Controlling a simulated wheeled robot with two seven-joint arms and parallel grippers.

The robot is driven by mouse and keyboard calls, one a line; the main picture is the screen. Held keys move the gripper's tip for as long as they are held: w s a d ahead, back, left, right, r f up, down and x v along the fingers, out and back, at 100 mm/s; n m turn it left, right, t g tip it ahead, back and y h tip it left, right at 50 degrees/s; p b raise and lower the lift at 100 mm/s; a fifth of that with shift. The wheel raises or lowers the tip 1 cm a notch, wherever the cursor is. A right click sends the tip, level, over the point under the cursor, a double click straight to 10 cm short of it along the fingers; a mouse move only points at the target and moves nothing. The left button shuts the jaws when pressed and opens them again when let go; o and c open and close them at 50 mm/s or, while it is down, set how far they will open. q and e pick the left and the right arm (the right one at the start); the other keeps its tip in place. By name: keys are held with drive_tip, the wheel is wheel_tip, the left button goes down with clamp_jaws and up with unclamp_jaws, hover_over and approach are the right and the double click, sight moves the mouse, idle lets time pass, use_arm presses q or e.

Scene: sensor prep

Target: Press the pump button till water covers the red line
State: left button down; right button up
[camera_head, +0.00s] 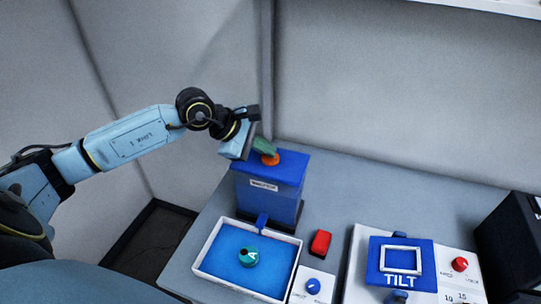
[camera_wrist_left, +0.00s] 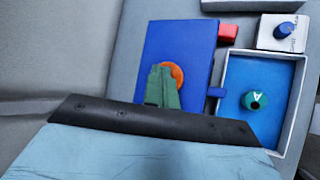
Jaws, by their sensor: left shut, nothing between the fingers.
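The blue pump box (camera_head: 266,193) stands on the table with a round orange button (camera_head: 271,160) on its top. My left gripper (camera_head: 265,147) is shut and empty, its green fingertips right at the button. In the left wrist view the fingers (camera_wrist_left: 163,88) overlap the orange button (camera_wrist_left: 178,72); I cannot tell whether they press it down. A blue spout (camera_head: 262,222) reaches from the box over a white-rimmed tray (camera_head: 211,266) with a blue inside. A teal round piece marked A (camera_head: 248,256) is in the tray. I cannot make out a red line. My right gripper is not in view.
A red block (camera_head: 320,243) and a small white box with a blue knob (camera_head: 313,286) sit right of the tray. A blue TILT panel (camera_head: 416,258) and a red knob (camera_head: 460,264) are further right. A dark box stands at the right edge. Grey walls are behind.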

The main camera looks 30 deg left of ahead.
sight(265, 158)
use_arm(q)
drive_tip(key=shift+f, duration=0.25)
idle(0.4)
drive_tip(key=shift+r+p, duration=0.3)
drive_tip(key=shift+r, duration=0.85)
drive_tip(key=shift+r+p, duration=1.15)
drive_tip(key=shift+r, duration=1.4)
drive_tip(key=shift+f, duration=0.1)
